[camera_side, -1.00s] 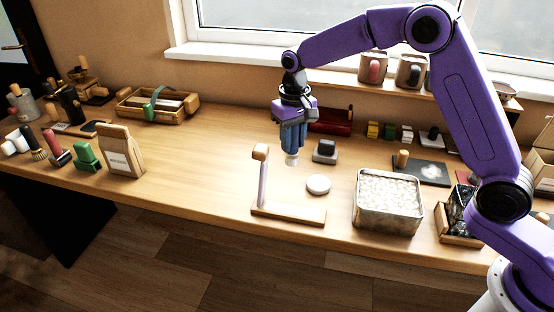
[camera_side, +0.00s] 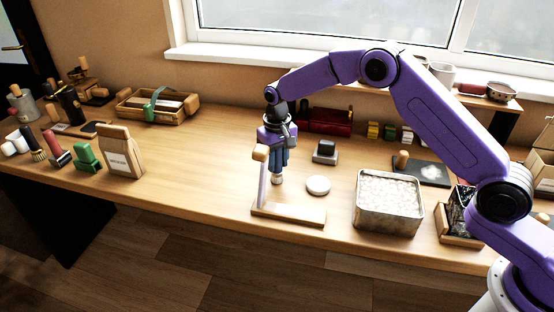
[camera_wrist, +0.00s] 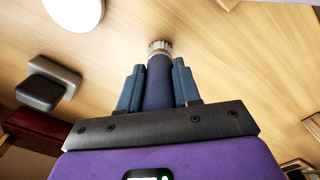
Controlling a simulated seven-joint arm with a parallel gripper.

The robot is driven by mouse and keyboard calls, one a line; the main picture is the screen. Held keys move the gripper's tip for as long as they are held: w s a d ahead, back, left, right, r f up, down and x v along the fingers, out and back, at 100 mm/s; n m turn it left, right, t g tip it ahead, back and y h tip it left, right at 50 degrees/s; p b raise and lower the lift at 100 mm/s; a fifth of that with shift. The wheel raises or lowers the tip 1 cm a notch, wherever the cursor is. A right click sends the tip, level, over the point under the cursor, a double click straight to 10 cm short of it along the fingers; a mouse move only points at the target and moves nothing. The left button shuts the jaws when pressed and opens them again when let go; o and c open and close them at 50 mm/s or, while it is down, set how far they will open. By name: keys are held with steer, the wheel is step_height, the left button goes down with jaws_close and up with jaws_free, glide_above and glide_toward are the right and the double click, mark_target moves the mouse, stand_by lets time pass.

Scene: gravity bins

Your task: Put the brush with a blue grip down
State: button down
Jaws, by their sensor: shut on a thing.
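The brush with a blue grip (camera_wrist: 159,85) is between the fingers of my gripper (camera_wrist: 158,90) in the wrist view, its pale bristle end pointing away from the palm. In the side view my gripper (camera_side: 279,160) points down, shut on the brush. The brush's pale end (camera_side: 277,180) hangs low over the table, just behind the wooden stand; whether it touches the table I cannot tell. The blue fingers hide most of the grip in the side view.
A wooden stand with an upright post (camera_side: 290,214) is in front of my gripper. A white disc (camera_side: 318,185) and a dark block on a grey base (camera_side: 325,152) lie to the right. A tin of white pieces (camera_side: 388,228) stands further right.

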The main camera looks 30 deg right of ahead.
steer(key=c, duration=0.8)
jaws_free()
steer(key=shift+f, duration=0.1)
step_height(320, 180, up, 12)
steer(key=shift+r, duration=0.2)
steer(key=s+d+r+n, duration=0.1)
steer(key=s+d+n, duration=0.25)
steer(key=s, duration=1.25)
steer(key=s+d+r+n, duration=0.2)
steer(key=s+n, duration=0.3)
steer(key=s, duration=1.1)
steer(key=s+d+n, duration=0.1)
steer(key=s+d, duration=0.1)
steer(key=s, duration=0.1)
steer(key=s+d+f+n, duration=0.1)
steer(key=s+d, duration=0.1)
steer(key=s, duration=0.2)
steer(key=s+d+f+n, duration=0.1)
steer(key=s+d+n, duration=0.1)
steer(key=s, duration=0.2)
steer(key=shift+s+d, duration=0.2)
steer(key=shift+d, duration=0.05)
